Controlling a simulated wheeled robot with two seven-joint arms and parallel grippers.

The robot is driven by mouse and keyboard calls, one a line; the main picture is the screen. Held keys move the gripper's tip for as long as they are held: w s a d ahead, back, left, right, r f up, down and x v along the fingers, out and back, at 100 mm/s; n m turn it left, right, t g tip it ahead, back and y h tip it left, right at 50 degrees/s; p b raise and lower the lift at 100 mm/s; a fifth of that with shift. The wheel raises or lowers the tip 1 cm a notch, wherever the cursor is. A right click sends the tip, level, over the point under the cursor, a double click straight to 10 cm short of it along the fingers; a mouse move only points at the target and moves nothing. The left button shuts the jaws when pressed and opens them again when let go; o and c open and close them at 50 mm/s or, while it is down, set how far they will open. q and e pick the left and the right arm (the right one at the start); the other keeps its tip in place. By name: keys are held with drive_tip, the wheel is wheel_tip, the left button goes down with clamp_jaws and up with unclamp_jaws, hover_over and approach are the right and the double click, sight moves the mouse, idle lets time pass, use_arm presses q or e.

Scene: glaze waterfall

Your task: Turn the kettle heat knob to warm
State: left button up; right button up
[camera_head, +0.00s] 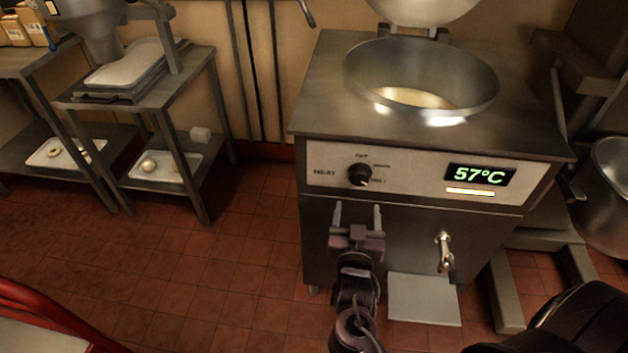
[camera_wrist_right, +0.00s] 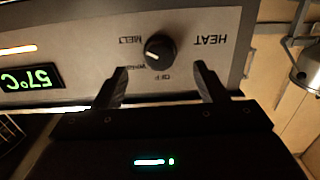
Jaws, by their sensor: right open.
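The black heat knob (camera_head: 360,174) is on the light front panel of the kettle (camera_head: 425,60), with labels around it. It also shows in the right wrist view (camera_wrist_right: 159,48), where the picture is upside down and HEAT, OFF, WARM and MELT labels surround it. I cannot tell surely which label its pointer faces. My right gripper (camera_head: 358,208) is open and empty, its fingers pointing up at the panel just below the knob. In the wrist view its fingertips (camera_wrist_right: 157,72) are spread either side of the knob, apart from it. My left gripper is not in view.
A display (camera_head: 480,175) reads 57°C right of the knob. A drain tap (camera_head: 444,252) sticks out below the panel, above a small plate (camera_head: 424,299). A metal pot (camera_head: 606,198) is at the right. A rack of trays (camera_head: 135,75) stands left; tiled floor lies between.

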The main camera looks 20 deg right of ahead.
sight(359, 181)
drive_tip(key=x, duration=0.3)
drive_tip(key=r+x, duration=0.1)
drive_tip(key=x, duration=0.2)
drive_tip(key=shift+w+d+r+p, duration=0.1)
drive_tip(key=shift+w+d+p, duration=0.05)
drive_tip(key=shift+w+p, duration=0.15)
drive_tip(key=shift+w+d, duration=0.4)
drive_tip(key=shift+w, duration=0.1)
